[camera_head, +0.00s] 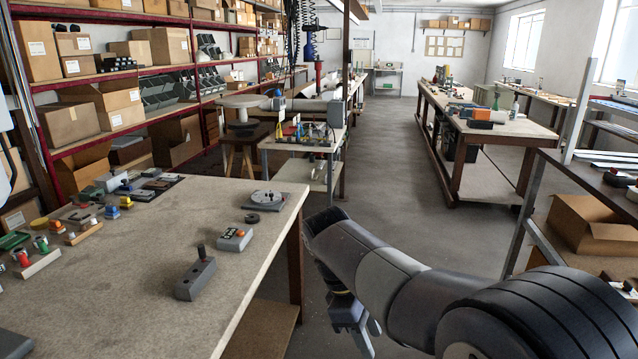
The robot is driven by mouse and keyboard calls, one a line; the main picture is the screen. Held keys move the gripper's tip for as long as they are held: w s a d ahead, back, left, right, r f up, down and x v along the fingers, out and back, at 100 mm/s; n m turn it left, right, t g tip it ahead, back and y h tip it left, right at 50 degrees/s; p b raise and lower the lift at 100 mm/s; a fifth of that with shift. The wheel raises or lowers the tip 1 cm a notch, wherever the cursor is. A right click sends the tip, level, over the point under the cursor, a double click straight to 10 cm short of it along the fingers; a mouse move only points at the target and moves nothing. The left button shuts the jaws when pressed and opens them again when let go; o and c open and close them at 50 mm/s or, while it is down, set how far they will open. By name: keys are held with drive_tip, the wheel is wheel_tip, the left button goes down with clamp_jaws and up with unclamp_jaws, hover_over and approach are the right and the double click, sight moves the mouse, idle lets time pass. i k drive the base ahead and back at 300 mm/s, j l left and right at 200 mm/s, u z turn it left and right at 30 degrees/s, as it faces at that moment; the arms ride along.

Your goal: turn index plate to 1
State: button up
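The likely index plate (267,198) is a pale round disc with dark marks and a small knob. It lies on a flat grey base near the far right corner of the workbench (150,290). The number it is set to is too small to read. My gripper (368,338) hangs low beyond the bench's right edge, over the floor, well apart from the plate. It is partly hidden by my arm, and I cannot tell how far its fingers are apart. I see nothing held in it.
Several small fixtures crowd the bench's left side. The bench's middle and front right are clear. A shelving unit stands at right.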

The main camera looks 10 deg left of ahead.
sight(266, 197)
drive_tip(key=i, duration=1.65)
drive_tip(key=i+u, duration=0.35)
drive_tip(key=i+l+u, duration=0.1)
drive_tip(key=i+u, duration=0.3)
drive_tip(key=i, duration=0.15)
drive_tip(key=i+l+u, duration=0.35)
drive_tip(key=i+j+u, duration=0.15)
drive_tip(key=i+u, duration=0.65)
drive_tip(key=k, duration=0.1)
